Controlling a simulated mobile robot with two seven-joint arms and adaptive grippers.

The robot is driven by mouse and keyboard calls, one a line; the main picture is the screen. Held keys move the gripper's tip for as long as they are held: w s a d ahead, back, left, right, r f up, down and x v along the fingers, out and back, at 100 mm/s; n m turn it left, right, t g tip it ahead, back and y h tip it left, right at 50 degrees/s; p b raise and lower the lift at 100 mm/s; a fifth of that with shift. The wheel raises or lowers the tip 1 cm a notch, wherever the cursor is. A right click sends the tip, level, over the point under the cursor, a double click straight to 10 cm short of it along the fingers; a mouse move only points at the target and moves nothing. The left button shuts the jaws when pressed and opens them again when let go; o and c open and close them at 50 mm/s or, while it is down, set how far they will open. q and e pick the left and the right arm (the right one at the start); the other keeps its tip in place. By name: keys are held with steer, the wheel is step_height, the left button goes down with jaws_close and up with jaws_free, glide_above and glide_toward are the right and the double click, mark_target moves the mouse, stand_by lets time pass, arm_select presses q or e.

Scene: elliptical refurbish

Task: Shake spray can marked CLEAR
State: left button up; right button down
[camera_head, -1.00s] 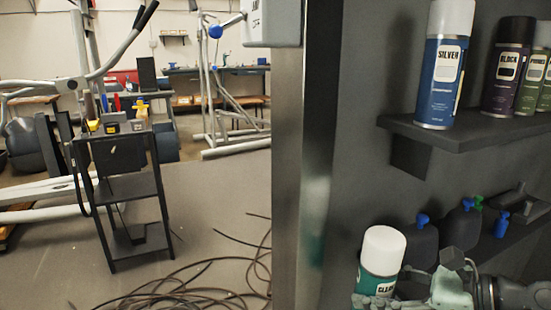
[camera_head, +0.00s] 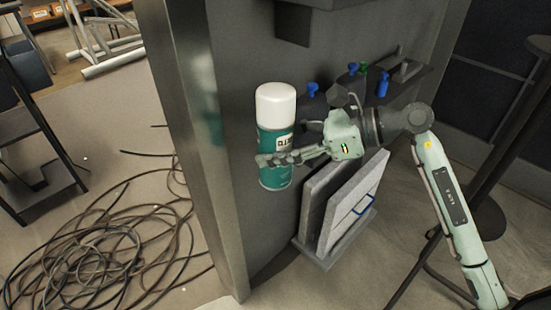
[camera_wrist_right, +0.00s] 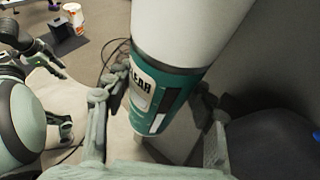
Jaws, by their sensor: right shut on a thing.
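The spray can marked CLEAR (camera_head: 275,178) is teal with a white cap and a white label. It stands about upright in the head view, in front of the dark panel. My right gripper (camera_head: 285,157) is shut around the can's body, its fingers across the label's lower part. In the right wrist view the can (camera_wrist_right: 170,88) fills the middle between the fingers of my right gripper (camera_wrist_right: 155,120), with "LEAR" readable on its label.
Grey panels (camera_head: 340,205) stand in a rack below my right arm. A tangle of black cable (camera_head: 95,255) lies on the floor at left, near a dark shelf stand (camera_head: 35,170).

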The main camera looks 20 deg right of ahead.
mark_target(293, 119)
step_height(293, 119, up, 4)
steer(key=shift+r, duration=0.25)
step_height(293, 119, down, 7)
steer(key=shift+s+a+f, duration=0.15)
steer(key=shift+f, duration=0.05)
step_height(293, 119, up, 8)
steer(key=shift+f, duration=0.1)
step_height(293, 119, down, 8)
steer(key=shift+r, duration=0.3)
